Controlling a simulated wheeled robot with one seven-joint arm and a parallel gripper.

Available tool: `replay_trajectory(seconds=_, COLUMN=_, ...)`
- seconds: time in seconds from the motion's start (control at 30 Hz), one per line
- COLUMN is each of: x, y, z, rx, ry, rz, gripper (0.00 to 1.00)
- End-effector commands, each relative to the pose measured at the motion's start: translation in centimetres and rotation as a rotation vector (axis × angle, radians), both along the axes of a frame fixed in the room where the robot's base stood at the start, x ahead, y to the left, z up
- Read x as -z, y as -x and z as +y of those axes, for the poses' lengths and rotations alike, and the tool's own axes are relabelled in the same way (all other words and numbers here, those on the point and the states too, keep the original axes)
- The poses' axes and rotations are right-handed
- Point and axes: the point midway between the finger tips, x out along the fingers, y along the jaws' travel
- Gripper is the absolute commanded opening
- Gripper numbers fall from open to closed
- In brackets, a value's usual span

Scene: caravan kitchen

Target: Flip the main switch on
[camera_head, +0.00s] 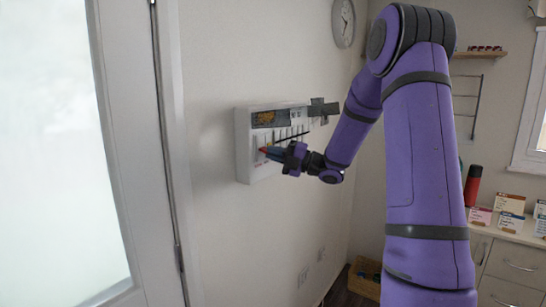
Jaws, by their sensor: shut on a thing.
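A white electrical panel (243,150) is mounted on the wall left of the picture's middle. It has a dark display at its top and a row of slim switches on its front. A small red part, which looks like the main switch (263,150), shows at the panel's lower left. My gripper (270,152) reaches in from the right, with its fingertips at this red part and shut on it. The fingers hide much of the switch, so I cannot tell whether it is up or down.
A white-framed door with frosted glass (55,150) is on the left. On the right, a counter holds a red cylinder (472,186) and several small boxes (509,203). A wooden crate (366,280) sits on the floor.

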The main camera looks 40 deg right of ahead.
Motion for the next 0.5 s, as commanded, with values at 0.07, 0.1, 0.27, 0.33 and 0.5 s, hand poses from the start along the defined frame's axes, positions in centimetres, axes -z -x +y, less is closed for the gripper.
replay_trajectory(seconds=0.07, x=-0.5, y=0.1, z=0.1, rx=0.001, ry=0.030, rz=0.064, gripper=0.00)
replay_trajectory(seconds=0.1, x=-0.7, y=0.1, z=0.1, rx=-0.001, ry=0.043, rz=0.100, gripper=0.00)
replay_trajectory(seconds=0.27, x=-1.4, y=0.1, z=0.0, rx=0.000, ry=0.095, rz=0.243, gripper=0.00)
replay_trajectory(seconds=0.33, x=-1.7, y=0.1, z=0.0, rx=0.001, ry=0.117, rz=0.303, gripper=0.00)
replay_trajectory(seconds=0.5, x=-2.3, y=-0.1, z=0.1, rx=-0.001, ry=0.165, rz=0.438, gripper=0.00)
